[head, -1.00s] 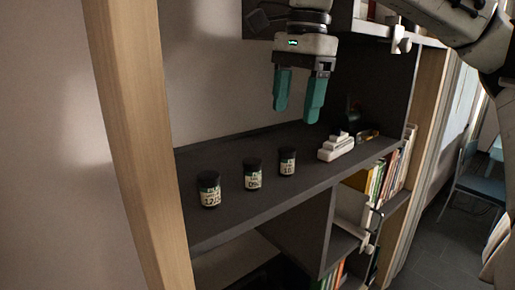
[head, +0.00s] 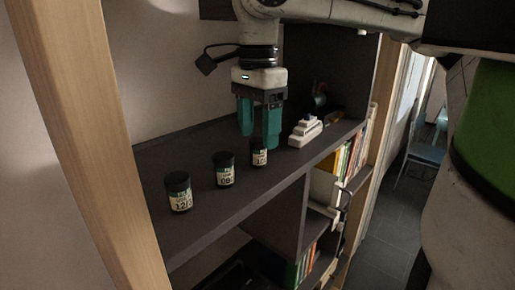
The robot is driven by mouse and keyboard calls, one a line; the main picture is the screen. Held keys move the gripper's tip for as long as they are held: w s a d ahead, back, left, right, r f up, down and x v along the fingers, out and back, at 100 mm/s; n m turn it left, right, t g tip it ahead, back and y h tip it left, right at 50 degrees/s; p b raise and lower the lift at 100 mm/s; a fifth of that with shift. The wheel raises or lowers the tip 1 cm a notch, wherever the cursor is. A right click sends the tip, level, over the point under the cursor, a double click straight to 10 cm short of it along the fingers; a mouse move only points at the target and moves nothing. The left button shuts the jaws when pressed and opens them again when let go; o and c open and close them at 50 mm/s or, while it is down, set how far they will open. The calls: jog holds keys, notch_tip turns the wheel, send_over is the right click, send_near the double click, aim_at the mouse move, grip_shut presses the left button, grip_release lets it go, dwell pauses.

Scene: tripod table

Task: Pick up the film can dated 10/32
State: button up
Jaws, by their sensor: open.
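Three small dark film cans with pale labels stand upright in a row on the dark shelf (head: 215,200). The rightmost can (head: 259,158) has a label that starts with 10; the rest of its date is too small to read. My gripper (head: 258,140), with teal fingers, is open and points down at this can. The fingertips are close to its top, and the right finger hides part of its upper side. I cannot tell whether they touch it. The middle can (head: 224,174) seems to read 09, and the left can (head: 180,195) seems to read 12.
A white toy ship (head: 305,132) stands on the shelf just right of my gripper. A dark object (head: 320,98) stands behind it. A wooden post (head: 95,140) rises at the left. Books (head: 350,155) fill a lower compartment at the right.

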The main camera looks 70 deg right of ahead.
aim_at(258, 152)
jog(key=shift+f, duration=1.35)
jog(key=shift+c, duration=0.3)
jog(key=c, duration=1.1)
